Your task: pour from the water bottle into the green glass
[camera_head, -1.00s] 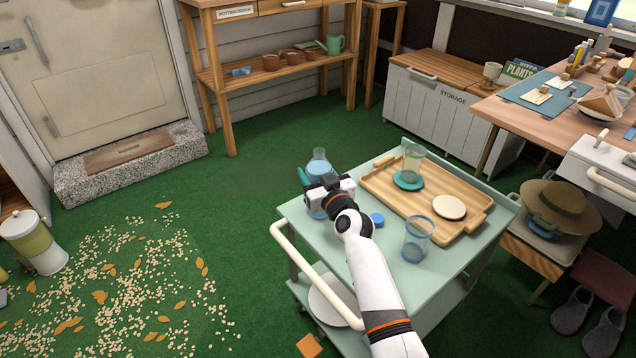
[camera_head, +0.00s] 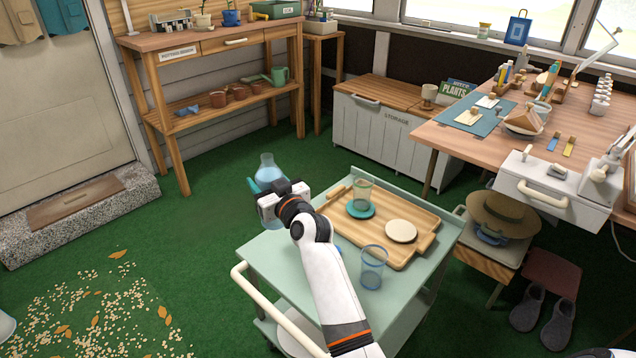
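The clear water bottle (camera_head: 267,172), with pale blue water in it, is upright above the cart's far left corner. My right gripper (camera_head: 270,190) is shut around it, teal fingers at its sides; the gripper and wrist hide the bottle's lower part. The green glass (camera_head: 363,192) stands upright on a teal coaster (camera_head: 361,210) on the wooden tray, right of the gripper and apart from it. A blue-rimmed clear glass (camera_head: 373,268) stands on the cart top in front of the tray. My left gripper is out of view.
The wooden tray (camera_head: 425,226) also carries a cream round coaster (camera_head: 401,231). A small blue object (camera_head: 339,249) beside my forearm is mostly hidden. The pale green cart (camera_head: 262,262) has a cream handle (camera_head: 262,300). A workbench (camera_head: 450,140) stands to the right.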

